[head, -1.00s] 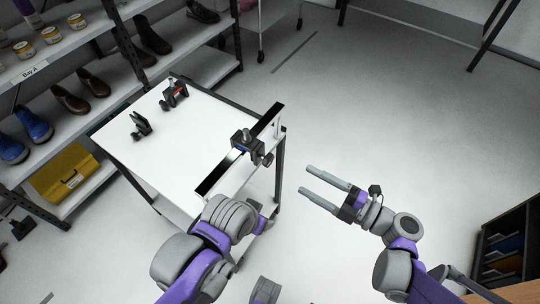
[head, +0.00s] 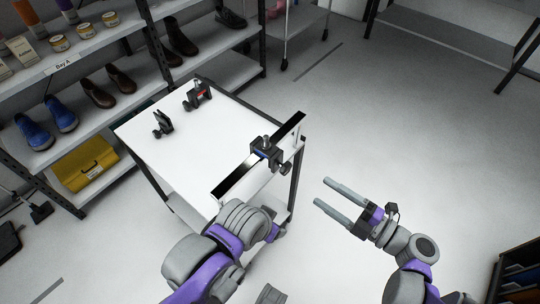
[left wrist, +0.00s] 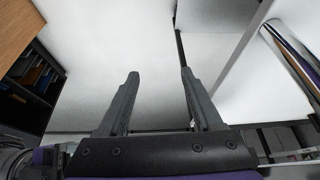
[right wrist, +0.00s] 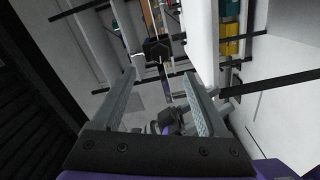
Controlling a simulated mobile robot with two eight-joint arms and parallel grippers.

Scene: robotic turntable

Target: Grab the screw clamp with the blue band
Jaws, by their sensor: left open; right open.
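The screw clamp with the blue band (head: 267,153) is black and sits on a dark rail (head: 235,178) at the right edge of the white table (head: 190,150). A dark block that looks like it (right wrist: 157,48) shows beyond the fingers in the right wrist view. My right gripper (head: 323,192) is open and empty, right of the table and apart from the clamp. My left gripper (left wrist: 160,73) is open and empty in the left wrist view. In the head view its fingers are hidden behind my left forearm, near the table's front corner.
A clamp with a red band (head: 198,95) and another black clamp (head: 162,124) stand on the table's far left part. Shelves with shoes (head: 62,115) and a yellow case (head: 88,163) line the left. The floor (head: 390,120) to the right is clear.

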